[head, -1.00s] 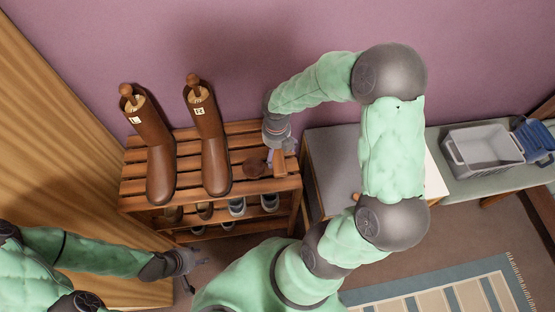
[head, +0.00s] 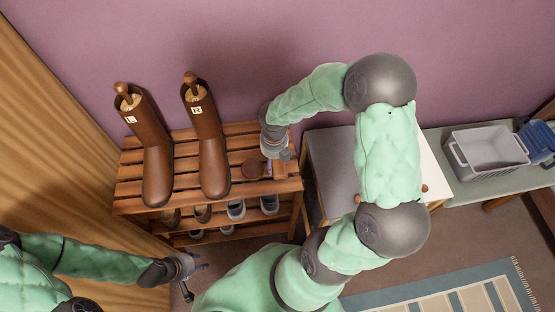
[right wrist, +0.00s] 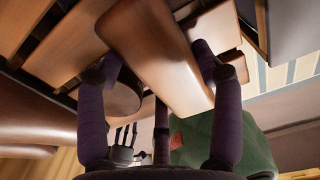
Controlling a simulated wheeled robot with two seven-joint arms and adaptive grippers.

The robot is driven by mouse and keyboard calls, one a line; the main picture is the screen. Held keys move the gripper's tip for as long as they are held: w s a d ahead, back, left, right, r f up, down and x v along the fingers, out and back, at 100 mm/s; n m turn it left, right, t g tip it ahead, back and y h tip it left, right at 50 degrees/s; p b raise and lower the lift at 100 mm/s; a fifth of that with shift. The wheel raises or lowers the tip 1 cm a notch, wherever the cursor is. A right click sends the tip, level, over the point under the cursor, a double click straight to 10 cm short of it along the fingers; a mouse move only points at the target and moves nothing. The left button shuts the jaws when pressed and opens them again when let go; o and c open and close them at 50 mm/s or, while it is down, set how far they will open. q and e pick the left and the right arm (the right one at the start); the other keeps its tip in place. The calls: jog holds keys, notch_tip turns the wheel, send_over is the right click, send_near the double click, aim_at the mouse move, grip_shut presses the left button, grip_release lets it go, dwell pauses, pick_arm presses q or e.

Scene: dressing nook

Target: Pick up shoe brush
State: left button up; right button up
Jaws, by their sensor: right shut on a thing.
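The shoe brush (right wrist: 158,58) is a smooth brown wooden block, large in the right wrist view. My right gripper (right wrist: 158,62) is shut on it, with one dark finger on each side. In the head view, my right gripper (head: 279,162) is low over the right end of the slatted wooden rack (head: 135,172) and mostly hides the brush. I cannot tell whether the brush touches the slats. My left gripper (head: 192,272) is open and empty, low in front of the rack's left side.
A round brown tin (head: 252,168) lies close left of my right gripper. Two tall brown boots (head: 155,160) (head: 212,155) stand on the rack, with several shoes (head: 236,209) below. A grey bin (head: 488,148) and a blue container (head: 537,138) sit on the bench at right.

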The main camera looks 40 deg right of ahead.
jog(key=shift+r+p, duration=0.35)
jog(key=shift+r, duration=0.1)
jog(key=r, duration=0.1)
jog(key=r+p, duration=0.2)
jog(key=shift+a+r, duration=0.15)
jog(key=shift+a, duration=0.15)
jog(key=s+a+r+p, duration=0.2)
jog(key=a+r, duration=0.2)
jog(key=a, duration=0.2)
jog(key=s+a+r+p, duration=0.2)
jog(key=a+r+p, duration=0.1)
jog(key=a, duration=0.3)
jog(key=shift+s+a+r, duration=0.3)
jog(key=shift+a+r, duration=0.05)
jog(key=shift+r, duration=0.55)
